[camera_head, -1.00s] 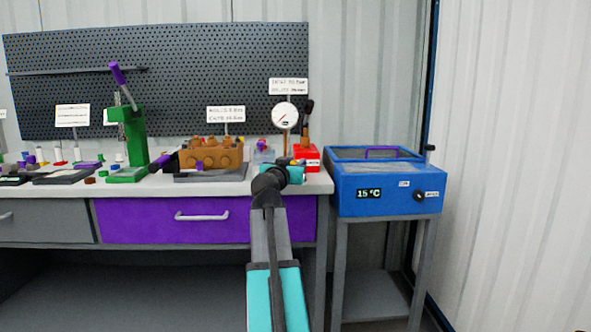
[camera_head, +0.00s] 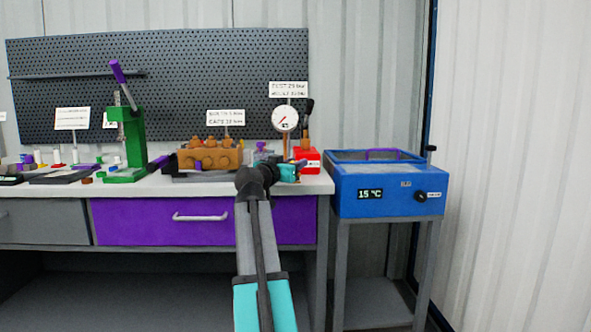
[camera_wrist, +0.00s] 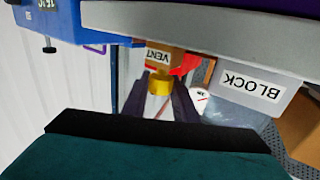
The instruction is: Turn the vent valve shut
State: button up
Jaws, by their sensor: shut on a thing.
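The vent valve shows in the wrist view as a yellow knob (camera_wrist: 160,80) beside a white VENT label (camera_wrist: 158,57). My gripper (camera_wrist: 162,98) has its two dark fingers on either side of the knob and is shut on it. In the head view my gripper (camera_head: 291,171) is at the right end of the bench, in front of the red hand pump (camera_head: 307,158). The valve is too small and too covered by my arm to make out there. I cannot tell the knob's turn angle.
A gauge (camera_head: 285,119) stands behind my gripper. A tan block (camera_head: 211,158) sits to its left, and a green press (camera_head: 131,145) stands farther left. A blue bath (camera_head: 387,186) is to the right. A BLOCK label (camera_wrist: 250,86) is close by in the wrist view.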

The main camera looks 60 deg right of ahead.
jog(key=shift+w+f+m+g+b, duration=0.1)
jog(key=shift+m+g+b, duration=0.6)
jog(key=shift+g, duration=0.4)
jog(key=shift+r+m+g+b, duration=0.25)
jog(key=shift+m+g, duration=0.45)
jog(key=shift+g, duration=0.4)
jog(key=o, duration=1)
jog(key=shift+a, duration=0.1)
jog(key=shift+o, duration=0.2)
jog(key=shift+a, duration=0.1)
jog(key=w+a+p, duration=0.2)
jog(key=a+p, duration=0.2)
jog(key=a, duration=0.9)
jog(key=shift+a+p, duration=0.2)
jog(key=shift+p, duration=0.15)
